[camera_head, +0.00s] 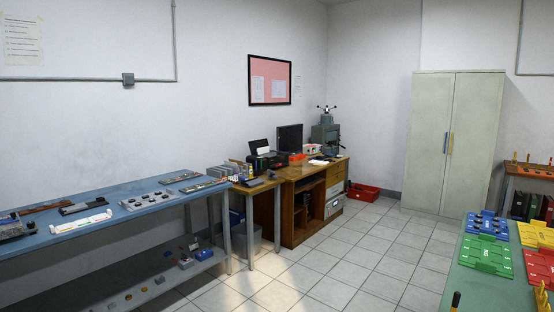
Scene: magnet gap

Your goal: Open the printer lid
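A small black printer (266,161) stands on the wooden desk against the left wall, far across the room. A dark panel (259,146) stands up tilted at its back; I cannot tell whether this is the lid or a paper support. Yellow and light-coloured small items sit at its left front. Neither of my grippers shows in the head view.
A blue workbench (120,192) with parts runs along the left wall. A monitor (289,138) and a grey machine (325,133) stand beyond the printer. A red crate (363,192) lies on the floor. A green table (480,285) with coloured trays is at right. The tiled floor (340,250) between is clear.

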